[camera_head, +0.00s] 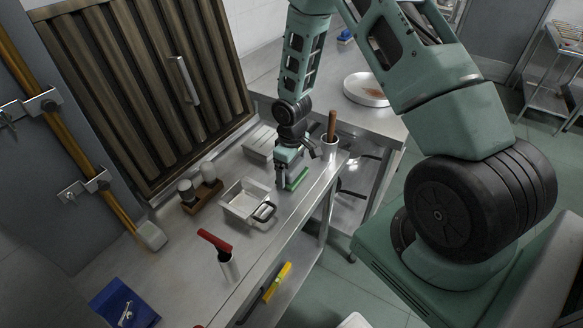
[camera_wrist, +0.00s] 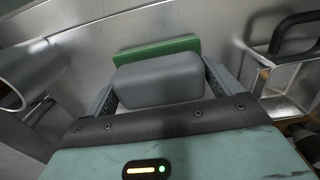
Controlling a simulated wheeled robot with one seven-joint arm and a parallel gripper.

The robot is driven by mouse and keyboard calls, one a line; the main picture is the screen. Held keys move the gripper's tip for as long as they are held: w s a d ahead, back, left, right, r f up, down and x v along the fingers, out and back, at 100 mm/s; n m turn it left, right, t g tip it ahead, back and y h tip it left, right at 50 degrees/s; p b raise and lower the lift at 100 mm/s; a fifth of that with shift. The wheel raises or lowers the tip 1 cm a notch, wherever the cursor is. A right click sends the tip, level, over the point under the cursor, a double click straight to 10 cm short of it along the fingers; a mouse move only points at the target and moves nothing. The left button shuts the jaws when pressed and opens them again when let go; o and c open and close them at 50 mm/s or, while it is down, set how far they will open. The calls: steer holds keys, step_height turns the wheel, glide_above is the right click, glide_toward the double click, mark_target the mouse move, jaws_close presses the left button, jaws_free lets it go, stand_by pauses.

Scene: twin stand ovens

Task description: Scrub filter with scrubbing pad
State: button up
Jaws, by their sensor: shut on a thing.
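The filter (camera_head: 148,70) is a large brown, greasy-looking ribbed panel with a metal handle, leaning upright at the back of the steel counter in the head view. The scrubbing pad has a green face and a grey grip block; its green part (camera_head: 297,179) shows in the head view at the counter's right side. My gripper (camera_head: 288,178) is shut on the pad, well apart from the filter. In the wrist view the grey block (camera_wrist: 160,80) sits between the fingers, with the green layer (camera_wrist: 157,48) beyond it. I cannot tell whether the pad touches the counter.
A steel pan (camera_head: 233,208) with a black handle stands left of my gripper. A holder with a brown handle (camera_head: 331,126) is close on the right. A wooden caddy (camera_head: 203,199) and a cup with a red handle (camera_head: 214,241) are also on the counter.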

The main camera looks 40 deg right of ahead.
steer(key=o, duration=0.6)
step_height(320, 180, up, 17)
steer(key=shift+s+r+b, duration=0.1)
steer(key=shift+r+b, duration=0.1)
steer(key=shift+b, duration=0.25)
steer(key=shift+a, duration=0.15)
steer(key=s+a+r+n, duration=0.1)
steer(key=s+a+r, duration=0.25)
steer(key=a, duration=0.45)
steer(key=s+a+r+n, duration=0.1)
steer(key=s+a+r, duration=0.1)
steer(key=s+a, duration=0.4)
steer(key=shift+n+y, duration=0.3)
steer(key=shift+n, duration=0.6)
steer(key=s+a+r, duration=0.1)
steer(key=s+a, duration=0.2)
steer(key=s, duration=0.2)
steer(key=s+a, duration=0.3)
steer(key=s, duration=0.2)
steer(key=s+a+r, duration=0.1)
steer(key=s+a, duration=0.3)
steer(key=s, duration=0.1)
steer(key=shift+r, duration=0.35)
